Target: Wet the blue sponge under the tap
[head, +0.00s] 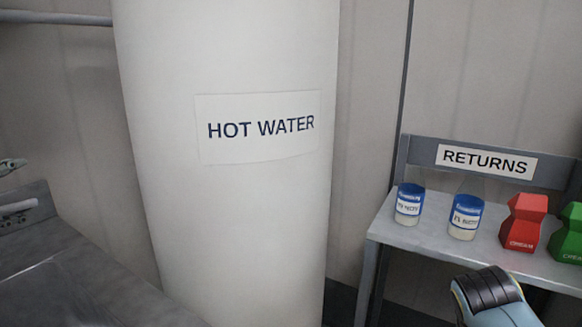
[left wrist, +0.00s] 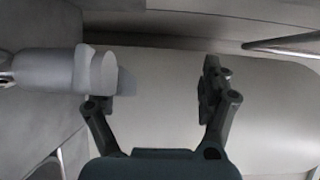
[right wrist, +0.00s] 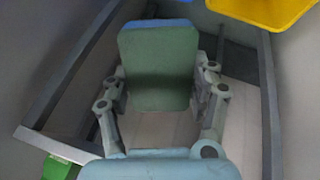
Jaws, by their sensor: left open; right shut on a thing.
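The blue sponge (right wrist: 158,68) is a thick block with a greenish face in the right wrist view. My right gripper (right wrist: 158,92) is shut on it, one finger at each side. It is not visible in the head view. My left gripper (left wrist: 163,78) is open, with nothing between its fingers. Only a small part of it (head: 12,166) shows at the left edge of the head view. A pale grey cylindrical piece (left wrist: 60,68), perhaps the tap, lies beside its left finger. A pale bar (head: 18,207) below the gripper in the head view may be the spout.
A grey sink (head: 50,285) fills the lower left. A tall white hot water cylinder (head: 235,215) stands in the middle. A yellow container (right wrist: 265,10) is at top right.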

